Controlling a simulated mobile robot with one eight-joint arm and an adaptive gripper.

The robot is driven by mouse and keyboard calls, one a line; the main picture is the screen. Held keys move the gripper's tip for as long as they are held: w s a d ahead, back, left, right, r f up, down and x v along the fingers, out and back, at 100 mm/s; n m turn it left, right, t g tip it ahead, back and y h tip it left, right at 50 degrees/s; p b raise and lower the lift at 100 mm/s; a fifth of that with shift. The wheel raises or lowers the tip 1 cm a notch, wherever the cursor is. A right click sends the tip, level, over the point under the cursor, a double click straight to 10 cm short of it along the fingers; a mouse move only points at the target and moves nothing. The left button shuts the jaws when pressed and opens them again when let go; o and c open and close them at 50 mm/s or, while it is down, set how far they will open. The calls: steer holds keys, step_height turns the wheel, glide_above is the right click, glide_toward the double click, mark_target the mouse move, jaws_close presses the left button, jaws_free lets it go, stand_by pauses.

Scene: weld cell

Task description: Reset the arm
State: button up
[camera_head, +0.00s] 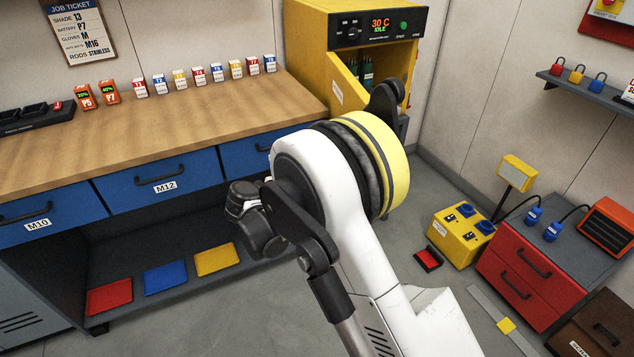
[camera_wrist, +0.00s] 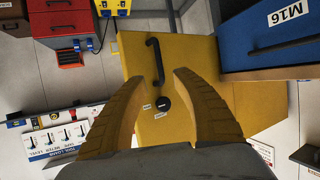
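My gripper (camera_wrist: 158,76) shows in the wrist view with its two tan, ridged fingers spread apart. Nothing is seen held between them. I cannot tell whether the fingers touch the panel. In the head view my white arm (camera_head: 350,225), with a yellow and black ring, is bent across the middle. I cannot make out the gripper's fingers there.
A workbench (camera_head: 190,118) with blue drawers (camera_head: 162,182) stands at left. A yellow oven (camera_head: 310,45) reading "30 C IDLE" stands behind my arm, its front open. A red drawer cabinet (camera_head: 525,275) and a yellow power box (camera_head: 458,233) stand at right. Grey floor shows between.

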steer(key=s+d+r+n+g+y, duration=0.3)
steer(key=s+d+r+n+y, duration=0.15)
steer(key=s+d+r, duration=0.95)
steer(key=s+d+n+y, duration=0.2)
steer(key=s, duration=0.7)
steer(key=s+d+f+n+y, duration=0.1)
steer(key=s+n+y, duration=0.1)
steer(key=s, duration=0.8)
steer(key=shift+d+f+y, duration=0.15)
steer(key=shift+d+y, duration=0.2)
steer(key=shift+d, duration=0.05)
